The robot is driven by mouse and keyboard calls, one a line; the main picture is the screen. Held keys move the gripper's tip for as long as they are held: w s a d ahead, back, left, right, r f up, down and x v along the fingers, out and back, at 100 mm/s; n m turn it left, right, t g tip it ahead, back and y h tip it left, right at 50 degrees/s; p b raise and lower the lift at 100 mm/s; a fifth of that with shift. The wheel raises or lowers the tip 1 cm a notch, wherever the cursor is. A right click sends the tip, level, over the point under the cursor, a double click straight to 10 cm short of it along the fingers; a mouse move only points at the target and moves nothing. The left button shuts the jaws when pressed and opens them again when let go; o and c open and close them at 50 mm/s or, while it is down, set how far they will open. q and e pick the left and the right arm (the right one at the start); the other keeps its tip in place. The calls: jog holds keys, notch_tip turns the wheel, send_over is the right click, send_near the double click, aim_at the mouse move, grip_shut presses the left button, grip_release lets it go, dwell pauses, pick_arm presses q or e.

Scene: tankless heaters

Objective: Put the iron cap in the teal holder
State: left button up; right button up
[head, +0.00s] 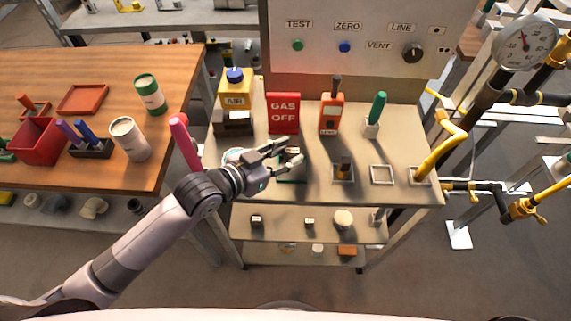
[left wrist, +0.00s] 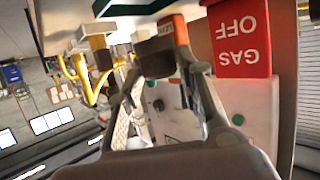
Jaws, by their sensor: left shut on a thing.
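My left gripper (head: 291,155) reaches in from the left over the bench, in front of the red GAS OFF sign. In the left wrist view it is shut on a small dark brown block (left wrist: 157,56), which looks like the iron cap; in the head view the fingers mostly hide it. The teal holder (head: 291,181) shows as a thin dark green edge just below the fingertips. A green edge also shows beyond the block in the wrist view. I cannot tell whether the cap touches the holder. My right gripper is not in view.
Right of the gripper stand a square holder with a dark piece (head: 343,171), an empty white holder (head: 382,175) and a yellow pipe (head: 450,140). Behind are the GAS OFF sign (head: 284,113), an orange detector (head: 331,114) and a green-handled tool (head: 376,107). A pink-red upright (head: 185,142) is left.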

pick_arm(q)
jog(key=shift+f, duration=2.3)
jog(key=shift+f, duration=0.15)
jog(key=o, duration=0.9)
jog(key=shift+r, duration=0.25)
jog(key=shift+b+v, duration=0.55)
jog(key=shift+v, duration=5.45)
